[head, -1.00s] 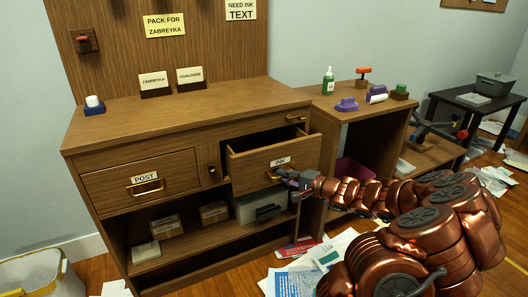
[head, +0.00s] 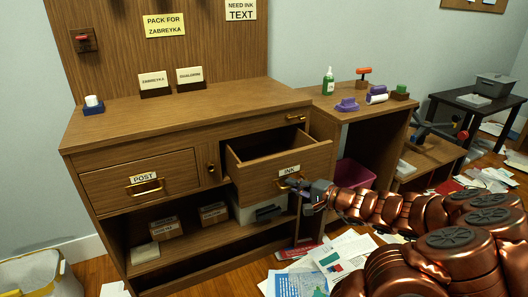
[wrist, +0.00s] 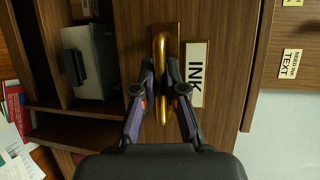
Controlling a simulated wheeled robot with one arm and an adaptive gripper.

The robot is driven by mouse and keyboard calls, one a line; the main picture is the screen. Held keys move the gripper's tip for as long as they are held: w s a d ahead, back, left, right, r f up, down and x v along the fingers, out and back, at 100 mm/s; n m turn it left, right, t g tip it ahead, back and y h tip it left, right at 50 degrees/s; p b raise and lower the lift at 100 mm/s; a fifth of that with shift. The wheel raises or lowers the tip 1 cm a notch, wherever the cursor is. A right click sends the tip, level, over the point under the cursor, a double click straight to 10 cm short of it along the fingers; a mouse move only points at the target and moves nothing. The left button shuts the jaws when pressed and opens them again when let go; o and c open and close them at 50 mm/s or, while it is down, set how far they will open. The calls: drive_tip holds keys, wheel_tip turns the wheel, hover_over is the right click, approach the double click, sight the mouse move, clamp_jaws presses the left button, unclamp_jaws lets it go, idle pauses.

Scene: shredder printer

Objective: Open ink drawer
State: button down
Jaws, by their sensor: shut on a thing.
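The ink drawer (head: 262,176), with a white INK label (head: 289,170), stands pulled out of the wooden cabinet, and its inside shows from above. Its brass handle (wrist: 161,62) runs upright in the wrist view, beside the INK label (wrist: 196,75). My gripper (wrist: 163,78) has its two fingers on either side of the handle and is shut on it. In the head view my gripper (head: 294,184) is at the drawer front and hides part of the handle.
The closed POST drawer (head: 142,182) is to the left. Open shelves with boxes (head: 214,213) lie below. A side table (head: 362,106) stands to the right. Papers (head: 325,265) lie on the floor. A bin (head: 40,275) is at the lower left.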

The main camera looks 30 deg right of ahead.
drive_tip(key=shift+s+f+b, duration=0.1)
drive_tip(key=shift+s+b, duration=0.25)
drive_tip(key=shift+s, duration=1.4)
drive_tip(key=c, duration=0.5)
unclamp_jaws()
drive_tip(key=shift+a, duration=0.15)
drive_tip(key=shift+v, duration=3)
